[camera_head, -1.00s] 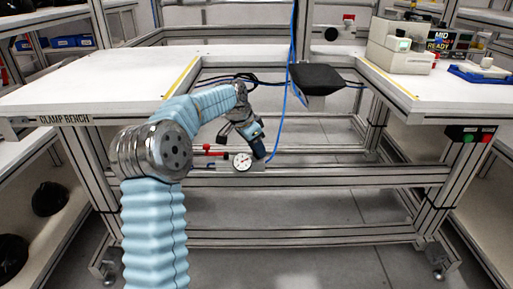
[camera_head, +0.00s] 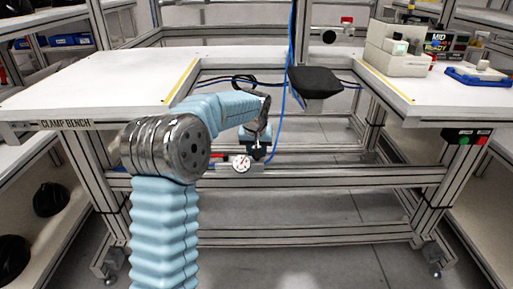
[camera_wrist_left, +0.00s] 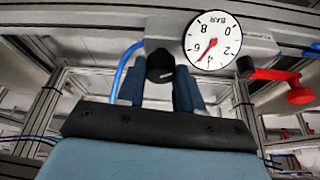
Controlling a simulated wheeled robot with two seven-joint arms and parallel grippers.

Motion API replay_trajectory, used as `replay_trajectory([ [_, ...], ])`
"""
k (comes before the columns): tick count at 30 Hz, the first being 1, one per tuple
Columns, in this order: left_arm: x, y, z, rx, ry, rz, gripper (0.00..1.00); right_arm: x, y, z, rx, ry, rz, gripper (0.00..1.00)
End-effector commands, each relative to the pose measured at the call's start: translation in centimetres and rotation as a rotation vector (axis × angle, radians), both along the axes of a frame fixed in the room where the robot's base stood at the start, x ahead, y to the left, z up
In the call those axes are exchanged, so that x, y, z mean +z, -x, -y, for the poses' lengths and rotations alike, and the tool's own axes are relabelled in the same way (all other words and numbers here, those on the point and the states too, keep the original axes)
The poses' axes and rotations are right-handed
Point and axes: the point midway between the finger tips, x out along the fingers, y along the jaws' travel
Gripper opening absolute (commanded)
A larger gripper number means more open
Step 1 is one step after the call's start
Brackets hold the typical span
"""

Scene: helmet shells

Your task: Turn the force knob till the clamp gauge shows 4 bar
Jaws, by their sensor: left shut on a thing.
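The clamp gauge (camera_head: 241,163) is a small white dial on the bench's lower front rail. It also shows in the left wrist view (camera_wrist_left: 213,40), upside down, marked BAR, its red needle lying lower left, apparently between 4 and 6. The black force knob (camera_wrist_left: 160,66) is beside the gauge; the gripper hides it in the head view. My left gripper (camera_head: 257,147) is at the rail, just right of the gauge. In the wrist view its blue fingers (camera_wrist_left: 160,92) are shut on the knob, one on each side. My right gripper is out of view.
A red lever (camera_wrist_left: 290,88) sits beside the gauge. A blue hose (camera_head: 281,115) hangs close to my left gripper. A black pad (camera_head: 315,81) stands in the gap between the white bench tops (camera_head: 100,83). Floor space below the rail is clear.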

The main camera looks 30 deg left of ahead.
Motion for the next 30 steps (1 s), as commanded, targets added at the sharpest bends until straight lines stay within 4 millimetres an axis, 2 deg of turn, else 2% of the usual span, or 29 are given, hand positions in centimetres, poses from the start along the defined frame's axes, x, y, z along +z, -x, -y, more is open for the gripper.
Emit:
replay_trajectory([
  [12,0.02,-0.07,0.16,0.191,0.001,-0.001,0.05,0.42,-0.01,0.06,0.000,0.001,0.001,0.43],
  [29,0.01,-0.07,0.10,0.220,0.000,0.001,0.05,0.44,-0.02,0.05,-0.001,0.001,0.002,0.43],
  [30,0.01,-0.07,0.10,0.220,0.000,0.001,0.40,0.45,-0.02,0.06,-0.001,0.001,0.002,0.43],
])
